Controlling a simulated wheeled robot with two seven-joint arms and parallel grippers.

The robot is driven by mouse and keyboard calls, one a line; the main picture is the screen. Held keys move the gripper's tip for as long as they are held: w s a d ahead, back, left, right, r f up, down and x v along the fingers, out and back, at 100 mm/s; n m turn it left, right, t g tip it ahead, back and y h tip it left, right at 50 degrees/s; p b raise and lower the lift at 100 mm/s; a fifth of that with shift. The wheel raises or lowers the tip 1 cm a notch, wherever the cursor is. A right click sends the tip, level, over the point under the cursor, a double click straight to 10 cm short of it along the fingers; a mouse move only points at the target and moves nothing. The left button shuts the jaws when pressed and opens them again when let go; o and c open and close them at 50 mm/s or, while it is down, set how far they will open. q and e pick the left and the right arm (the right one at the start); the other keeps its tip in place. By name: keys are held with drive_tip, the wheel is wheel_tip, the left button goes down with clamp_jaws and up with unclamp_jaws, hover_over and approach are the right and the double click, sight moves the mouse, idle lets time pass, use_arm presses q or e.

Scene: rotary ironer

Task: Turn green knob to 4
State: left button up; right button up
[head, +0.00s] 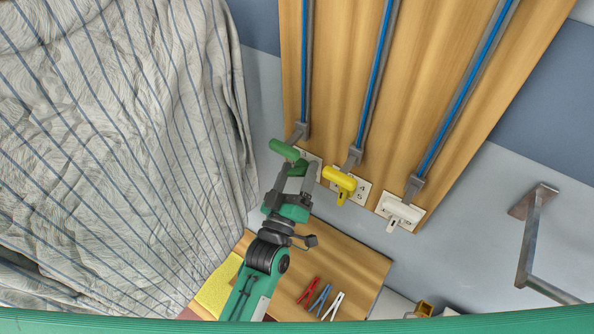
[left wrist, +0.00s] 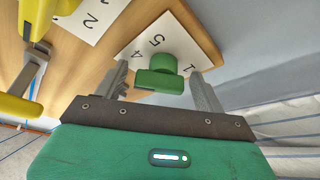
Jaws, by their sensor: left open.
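The green knob (left wrist: 160,76) sits on a white dial plate (left wrist: 132,48) fixed to a wooden panel. Numerals 4, 5 and 1 show around it in the left wrist view; I cannot tell which one it points to. My left gripper (head: 298,172) is open, with one finger on each side of the knob in the left wrist view (left wrist: 162,90). I cannot tell whether the fingers touch it. In the head view the fingers mostly hide the knob, and a green handle (head: 283,149) is just above and left. My right gripper is not in view.
A yellow handle (head: 339,178) and a white handle (head: 402,208), each with a small knob below, are to the right. A striped cloth (head: 120,140) hangs at left. Clothespins (head: 320,298) lie on a wooden board below. A metal bracket (head: 532,230) is at far right.

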use_arm(q)
drive_tip(key=c, duration=1)
drive_tip(key=shift+m+h, duration=0.4)
drive_tip(key=shift+m, duration=0.6)
drive_tip(key=o, duration=1)
